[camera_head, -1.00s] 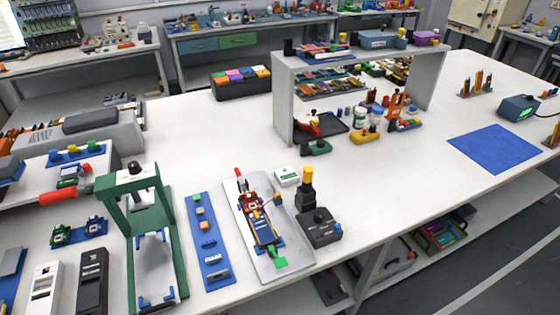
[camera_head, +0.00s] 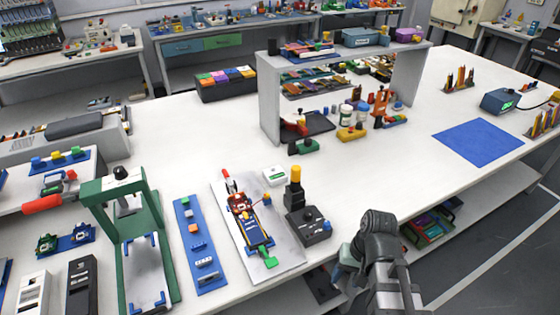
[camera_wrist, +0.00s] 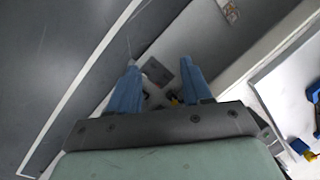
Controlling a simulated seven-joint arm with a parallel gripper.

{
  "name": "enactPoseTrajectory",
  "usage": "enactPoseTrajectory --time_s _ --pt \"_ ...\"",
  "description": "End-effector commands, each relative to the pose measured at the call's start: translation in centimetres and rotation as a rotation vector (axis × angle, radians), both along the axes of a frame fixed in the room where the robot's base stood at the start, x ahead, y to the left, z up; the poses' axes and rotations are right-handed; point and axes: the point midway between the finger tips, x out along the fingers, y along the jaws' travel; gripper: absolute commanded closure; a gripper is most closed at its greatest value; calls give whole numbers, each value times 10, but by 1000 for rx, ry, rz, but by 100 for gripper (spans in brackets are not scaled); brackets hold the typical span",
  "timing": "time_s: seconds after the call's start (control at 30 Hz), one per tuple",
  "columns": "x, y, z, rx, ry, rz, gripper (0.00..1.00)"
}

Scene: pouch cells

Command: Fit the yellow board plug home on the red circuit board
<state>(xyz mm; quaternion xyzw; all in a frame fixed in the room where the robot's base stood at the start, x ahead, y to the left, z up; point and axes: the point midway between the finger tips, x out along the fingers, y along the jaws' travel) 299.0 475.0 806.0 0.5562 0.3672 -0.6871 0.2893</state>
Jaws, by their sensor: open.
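A small yellow piece (camera_head: 267,198), which looks like the board plug, is at the board's right side. I cannot tell how far it is seated. My gripper (camera_wrist: 160,90) is open and empty in the wrist view, its two blue fingers apart over the floor beside the bench. In the head view my arm is at the lower right, well clear of the board. The board is not clearly visible in the wrist view.
A black box with a yellow-topped post (camera_head: 308,225) stands right of the plate. A blue strip (camera_head: 207,270) and a green press frame (camera_head: 160,230) stand left of it. A grey shelf (camera_head: 268,100) stands behind. The bench right of the black box is mostly clear.

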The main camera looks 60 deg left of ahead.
Motion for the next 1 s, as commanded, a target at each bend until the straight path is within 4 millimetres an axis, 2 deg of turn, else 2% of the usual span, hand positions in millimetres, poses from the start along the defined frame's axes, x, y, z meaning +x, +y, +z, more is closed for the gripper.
enactPoseTrajectory --time_s 0.03,0.17,0.27,0.3,0.5,0.6,0.7,0.8,1.0 --pt "-10 18 15 18 -8 37 51" --pt "-35 60 53 55 -30 133 51" --pt "-52 102 84 87 -57 220 51" --pt "-58 121 98 99 -70 257 51" --pt "-76 223 156 146 -159 438 51" --pt "-80 260 175 158 -197 503 51" --pt "-83 285 189 167 -225 548 51" --pt "-84 298 196 169 -242 573 51" --pt "-86 303 190 170 -249 586 51"
